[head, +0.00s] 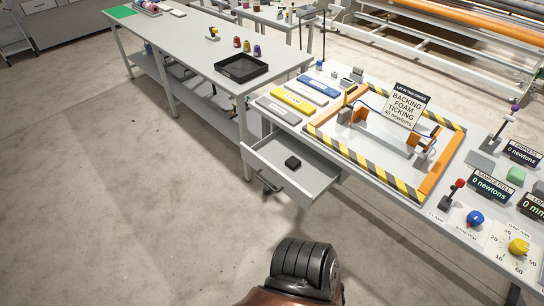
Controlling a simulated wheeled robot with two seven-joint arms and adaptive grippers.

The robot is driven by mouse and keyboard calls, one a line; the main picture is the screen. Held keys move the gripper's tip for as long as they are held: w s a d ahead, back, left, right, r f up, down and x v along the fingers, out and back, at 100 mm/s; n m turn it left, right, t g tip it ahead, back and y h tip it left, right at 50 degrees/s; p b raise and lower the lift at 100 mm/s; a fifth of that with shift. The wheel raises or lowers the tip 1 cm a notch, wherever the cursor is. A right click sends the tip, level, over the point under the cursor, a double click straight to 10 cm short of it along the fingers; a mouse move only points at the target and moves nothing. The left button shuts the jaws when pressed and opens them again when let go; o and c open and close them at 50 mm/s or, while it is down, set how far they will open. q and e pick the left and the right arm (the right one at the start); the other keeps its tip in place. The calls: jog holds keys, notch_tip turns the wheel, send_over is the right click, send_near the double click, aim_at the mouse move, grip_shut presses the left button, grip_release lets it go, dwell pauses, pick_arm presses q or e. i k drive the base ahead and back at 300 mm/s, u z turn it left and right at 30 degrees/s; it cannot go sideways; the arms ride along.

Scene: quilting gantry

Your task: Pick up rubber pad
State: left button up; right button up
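A small black block (292,162), which looks like the rubber pad, lies in the open grey drawer (318,182) under the workbench. The drawer is pulled out toward the left front, and the block lies near its middle with bare drawer floor around it. Neither of my grippers can be made out in the head view. A black ribbed part of my own body shows at the bottom centre, well apart from the drawer.
On the workbench, a striped frame (410,189) surrounds a clamp rig and a sign (405,105). Coloured flat slabs (297,100) lie left of it; dials and displays (490,187) stand right. A grey table (195,42) holds a black tray (241,68). The floor at left is clear.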

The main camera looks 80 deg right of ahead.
aim_at(292, 162)
jog(key=z, duration=0.55)
jog(key=i, duration=1.3)
jog(key=z, duration=1.85)
jog(key=i, duration=0.7)
jog(key=z, duration=0.55)
